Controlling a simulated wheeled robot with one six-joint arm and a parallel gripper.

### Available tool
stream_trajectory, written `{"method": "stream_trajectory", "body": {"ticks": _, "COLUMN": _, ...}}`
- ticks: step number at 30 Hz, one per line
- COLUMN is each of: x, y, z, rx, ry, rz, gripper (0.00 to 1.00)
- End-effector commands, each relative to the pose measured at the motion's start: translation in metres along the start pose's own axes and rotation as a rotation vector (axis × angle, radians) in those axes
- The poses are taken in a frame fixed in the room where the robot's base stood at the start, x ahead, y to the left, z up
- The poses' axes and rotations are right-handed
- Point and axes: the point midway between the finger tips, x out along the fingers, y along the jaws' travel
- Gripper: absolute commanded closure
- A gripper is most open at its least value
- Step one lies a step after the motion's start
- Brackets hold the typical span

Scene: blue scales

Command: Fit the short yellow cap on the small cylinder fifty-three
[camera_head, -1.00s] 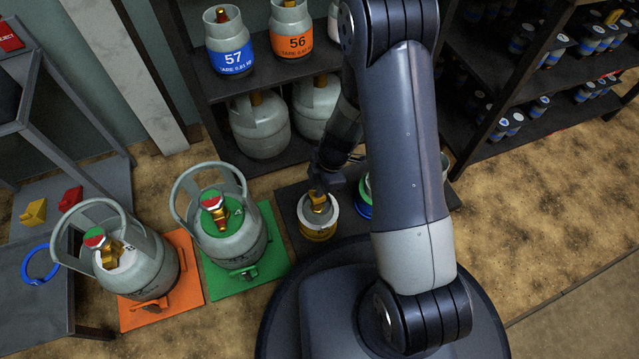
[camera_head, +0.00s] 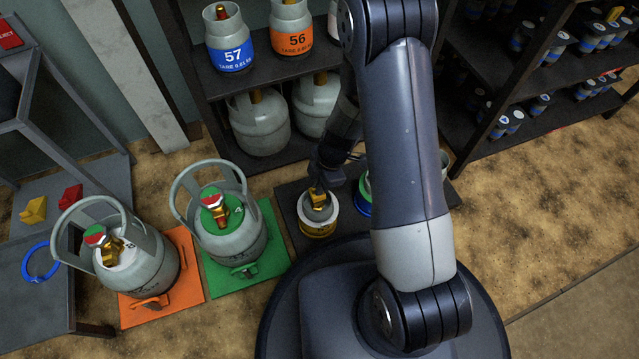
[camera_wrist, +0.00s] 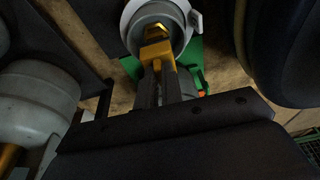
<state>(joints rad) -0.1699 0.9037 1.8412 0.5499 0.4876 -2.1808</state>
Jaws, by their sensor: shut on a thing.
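A small grey cylinder (camera_head: 318,226) with a yellow and white band stands on the dark platform beside the green mat; no number is readable on it. A brass valve (camera_wrist: 156,29) rises from a cylinder top in the wrist view. My gripper (camera_wrist: 158,72) is shut on a short yellow cap (camera_wrist: 157,51), which lies in line with the brass valve and overlaps it in view. I cannot tell whether the cap touches or sits on the valve. In the head view my gripper (camera_head: 325,182) is just over the small cylinder, partly hiding its top.
Two larger grey cylinders stand on an orange mat (camera_head: 192,262) and a green mat (camera_head: 273,237) to the left. A yellow piece (camera_head: 33,210) and a red piece (camera_head: 70,196) lie on the left stand. Shelves (camera_head: 195,75) with numbered cylinders stand behind.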

Motion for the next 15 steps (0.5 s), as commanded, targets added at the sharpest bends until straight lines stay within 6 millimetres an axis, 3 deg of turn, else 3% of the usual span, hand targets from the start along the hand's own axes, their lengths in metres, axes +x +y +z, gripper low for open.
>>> {"method": "stream_trajectory", "body": {"ticks": 15, "x": 0.0085, "y": 0.0003, "z": 0.0022, "rx": 0.0, "ry": 0.0, "rz": 0.0, "gripper": 1.0}}
